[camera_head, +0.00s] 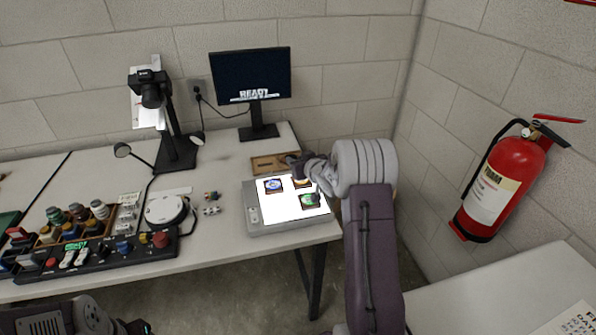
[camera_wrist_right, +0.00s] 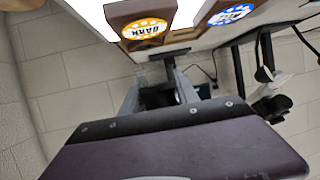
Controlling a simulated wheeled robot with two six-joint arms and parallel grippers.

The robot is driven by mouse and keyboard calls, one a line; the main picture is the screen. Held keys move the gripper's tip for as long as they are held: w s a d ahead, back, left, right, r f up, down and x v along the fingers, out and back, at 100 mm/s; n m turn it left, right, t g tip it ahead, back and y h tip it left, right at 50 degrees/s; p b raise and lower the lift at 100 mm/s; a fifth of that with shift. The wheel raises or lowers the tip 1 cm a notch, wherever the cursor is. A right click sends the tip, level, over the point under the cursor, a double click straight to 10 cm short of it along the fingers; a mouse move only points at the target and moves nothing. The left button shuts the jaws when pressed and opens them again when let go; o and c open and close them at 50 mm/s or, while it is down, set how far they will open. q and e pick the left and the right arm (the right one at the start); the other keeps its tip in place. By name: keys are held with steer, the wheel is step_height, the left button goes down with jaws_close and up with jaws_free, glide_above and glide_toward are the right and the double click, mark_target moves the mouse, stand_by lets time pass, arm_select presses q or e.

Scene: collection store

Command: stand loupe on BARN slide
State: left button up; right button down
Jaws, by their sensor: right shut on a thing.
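The light box (camera_head: 262,222) glows on the table, with a blue slide (camera_head: 273,186) and a green slide (camera_head: 309,200) on it. The BARN slide (camera_head: 302,182), orange, lies at the back right, partly covered by my right gripper. My right gripper (camera_head: 297,160) is shut on a small dark thing, probably the loupe (camera_wrist_right: 155,97), mostly hidden between the fingers, near the BARN slide. I see no clear gap or contact. My left gripper (camera_head: 135,326) barely shows at the bottom edge.
A wooden tray (camera_head: 262,165) lies behind the light box. A monitor (camera_head: 251,76) and a copy stand (camera_head: 176,150) stand at the back. A control panel (camera_head: 105,250), a round white device (camera_head: 165,208) and bottles crowd the left. A fire extinguisher (camera_head: 500,185) hangs right.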

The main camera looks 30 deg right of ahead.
step_height(320, 180, down, 4)
steer(key=shift+f+b, duration=0.1)
steer(key=shift+b, duration=0.55)
steer(key=c, duration=0.9)
jaws_free()
